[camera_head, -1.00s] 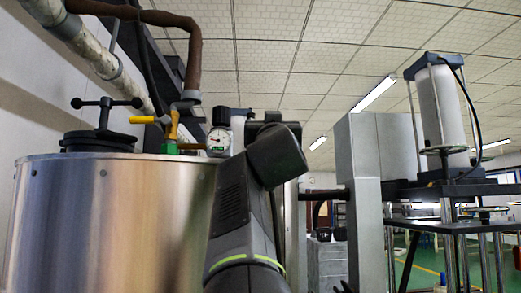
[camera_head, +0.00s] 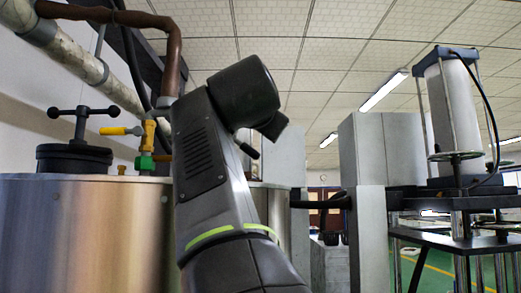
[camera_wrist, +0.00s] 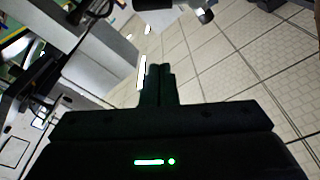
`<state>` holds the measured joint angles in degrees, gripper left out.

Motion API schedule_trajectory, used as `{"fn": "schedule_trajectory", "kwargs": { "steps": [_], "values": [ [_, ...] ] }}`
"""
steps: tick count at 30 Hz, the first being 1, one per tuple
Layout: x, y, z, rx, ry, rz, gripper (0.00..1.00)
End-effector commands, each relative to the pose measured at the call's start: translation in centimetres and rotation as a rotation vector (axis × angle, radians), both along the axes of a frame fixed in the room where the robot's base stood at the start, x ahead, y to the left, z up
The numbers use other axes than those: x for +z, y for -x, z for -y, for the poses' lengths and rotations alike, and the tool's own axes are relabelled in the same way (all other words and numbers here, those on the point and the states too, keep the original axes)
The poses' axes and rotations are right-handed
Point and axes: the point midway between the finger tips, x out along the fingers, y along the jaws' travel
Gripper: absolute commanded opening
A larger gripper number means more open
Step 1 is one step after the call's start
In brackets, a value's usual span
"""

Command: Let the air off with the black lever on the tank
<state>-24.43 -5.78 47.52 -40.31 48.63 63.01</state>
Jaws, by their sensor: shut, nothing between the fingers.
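The steel tank (camera_head: 85,235) stands at the left of the head view. A black T-shaped handle (camera_head: 82,115) rises from the black cap (camera_head: 74,157) on its top. A valve with a yellow lever (camera_head: 115,131) and a green body (camera_head: 146,162) stands to the right of the cap. I cannot tell whether the T-shaped handle is the black lever of the task. My arm covers the right part of the tank top. My gripper (camera_wrist: 158,72) is shut and empty in the wrist view, touching nothing that I can see.
Pipes (camera_head: 110,17) run along the wall above the tank. A grey cabinet (camera_head: 388,150) and a press-like machine with a white cylinder (camera_head: 449,115) stand at the right. In the wrist view, ceiling tiles (camera_wrist: 245,75) fill the right side.

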Motion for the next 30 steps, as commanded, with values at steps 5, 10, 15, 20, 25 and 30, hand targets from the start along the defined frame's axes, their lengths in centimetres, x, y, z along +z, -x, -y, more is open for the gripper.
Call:
{"fn": "schedule_trajectory", "kwargs": {
  "steps": [5, 10, 15, 20, 25, 30],
  "values": [
    [0.0, 0.0, 0.0, -0.001, -0.002, -0.002, 0.00],
    [0.0, -0.1, 0.0, -0.002, 0.000, -0.001, 0.00],
    [0.3, -1.5, 0.2, -0.004, 0.001, -0.003, 0.00],
    [0.8, -4.5, 0.5, -0.006, 0.001, -0.003, 0.00],
    [1.3, -8.3, 0.8, -0.004, 0.001, -0.003, 0.00],
    [0.0, -9.7, 0.1, 0.002, 0.001, -0.002, 0.00]
  ]
}}
